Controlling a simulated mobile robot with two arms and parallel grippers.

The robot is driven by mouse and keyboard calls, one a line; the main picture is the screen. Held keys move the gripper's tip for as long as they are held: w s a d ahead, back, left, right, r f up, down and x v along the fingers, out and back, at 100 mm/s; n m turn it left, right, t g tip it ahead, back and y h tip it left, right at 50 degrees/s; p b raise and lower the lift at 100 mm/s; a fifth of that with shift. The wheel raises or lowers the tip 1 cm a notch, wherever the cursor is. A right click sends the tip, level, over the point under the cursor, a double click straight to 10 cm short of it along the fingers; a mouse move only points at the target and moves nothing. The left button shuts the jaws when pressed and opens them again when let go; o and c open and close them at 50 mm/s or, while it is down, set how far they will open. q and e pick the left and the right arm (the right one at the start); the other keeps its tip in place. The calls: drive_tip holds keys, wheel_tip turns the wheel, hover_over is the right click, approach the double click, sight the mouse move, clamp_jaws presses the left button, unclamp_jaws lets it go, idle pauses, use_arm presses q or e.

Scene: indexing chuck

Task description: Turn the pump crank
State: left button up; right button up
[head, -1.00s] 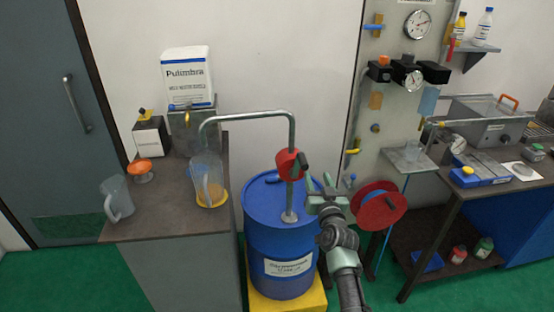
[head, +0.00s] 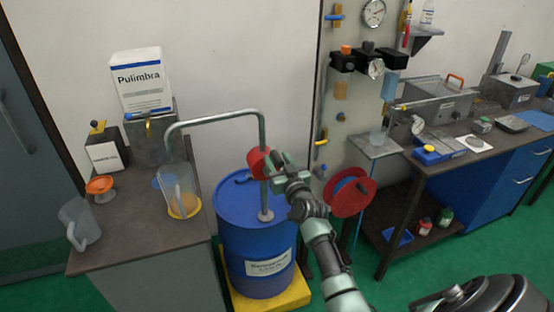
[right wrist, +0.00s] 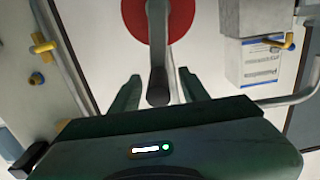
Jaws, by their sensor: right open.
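The red pump head (head: 258,162) sits on a grey pipe that rises from the blue drum (head: 240,222). My right gripper (head: 276,160) is open close to its right side, and hides the crank in the head view. In the right wrist view the red pump disc (right wrist: 158,14) shows at the top, with the dark crank handle (right wrist: 158,88) pointing toward the camera. The handle's end lies between the two open fingers of my right gripper (right wrist: 158,90), with gaps visible on both sides. My left gripper is not in view.
The drum stands on a yellow base (head: 285,298). The pump's spout pipe (head: 215,118) reaches left over a clear jug (head: 178,190) on the side cabinet. A red hose reel (head: 352,192) stands right of my forearm, near a workbench (head: 440,160).

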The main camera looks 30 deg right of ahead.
drive_tip(key=shift+d, duration=0.1)
drive_tip(key=shift+c, duration=0.4)
clamp_jaws()
idle(1.0)
